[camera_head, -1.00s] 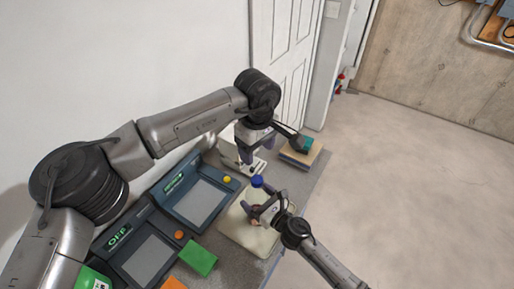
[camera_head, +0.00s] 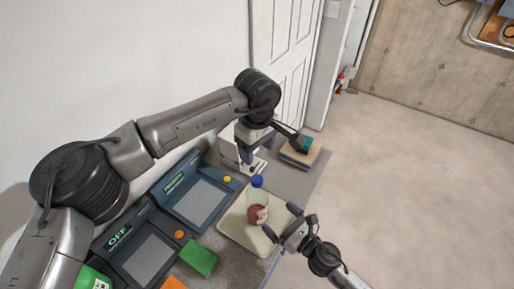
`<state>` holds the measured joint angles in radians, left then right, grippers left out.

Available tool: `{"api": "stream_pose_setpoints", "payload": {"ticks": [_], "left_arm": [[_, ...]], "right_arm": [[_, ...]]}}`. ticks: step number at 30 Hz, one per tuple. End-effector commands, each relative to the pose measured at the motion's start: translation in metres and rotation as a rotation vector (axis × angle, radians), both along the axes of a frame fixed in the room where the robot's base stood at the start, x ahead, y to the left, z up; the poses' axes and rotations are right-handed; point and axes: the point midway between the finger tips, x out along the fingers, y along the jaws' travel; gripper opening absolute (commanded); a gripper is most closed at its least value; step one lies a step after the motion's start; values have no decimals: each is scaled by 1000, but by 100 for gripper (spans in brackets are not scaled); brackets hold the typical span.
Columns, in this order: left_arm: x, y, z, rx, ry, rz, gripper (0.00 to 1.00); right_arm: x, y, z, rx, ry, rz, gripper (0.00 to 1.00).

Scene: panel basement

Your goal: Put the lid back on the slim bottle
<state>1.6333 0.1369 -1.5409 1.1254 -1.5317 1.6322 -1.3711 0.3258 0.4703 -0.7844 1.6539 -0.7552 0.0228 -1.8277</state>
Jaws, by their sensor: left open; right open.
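The slim bottle (camera_head: 257,204) stands upright on a pale board (camera_head: 236,229). It has a clear upper part and a dark red lower part with a label. A blue lid (camera_head: 257,181) sits at the top of the bottle; I cannot tell how firmly it is seated. My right gripper (camera_head: 282,222) is open and empty, just right of the bottle and apart from it. My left gripper (camera_head: 249,158) is open, pointing down, above and behind the bottle near a white machine.
Two dark consoles with screens (camera_head: 201,200) (camera_head: 148,259) stand left of the board. A green block (camera_head: 198,260) lies in front of them. A white machine (camera_head: 228,150) and a stack of flat items (camera_head: 300,154) stand at the back. Open floor lies to the right.

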Motion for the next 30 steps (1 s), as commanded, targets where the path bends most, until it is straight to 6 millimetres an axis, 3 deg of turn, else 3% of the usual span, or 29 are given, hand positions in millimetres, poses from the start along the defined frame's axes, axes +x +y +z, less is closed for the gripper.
{"api": "stream_pose_setpoints", "payload": {"ticks": [9, 30], "left_arm": [[0, 0, -2, 0, 0, 0, 65], [0, 0, -2, 0, 0, 0, 65]], "right_arm": [[-24, -22, 0, 0, 0, 0, 100], [-26, -24, 0, 1, 1, 1, 100]]}}
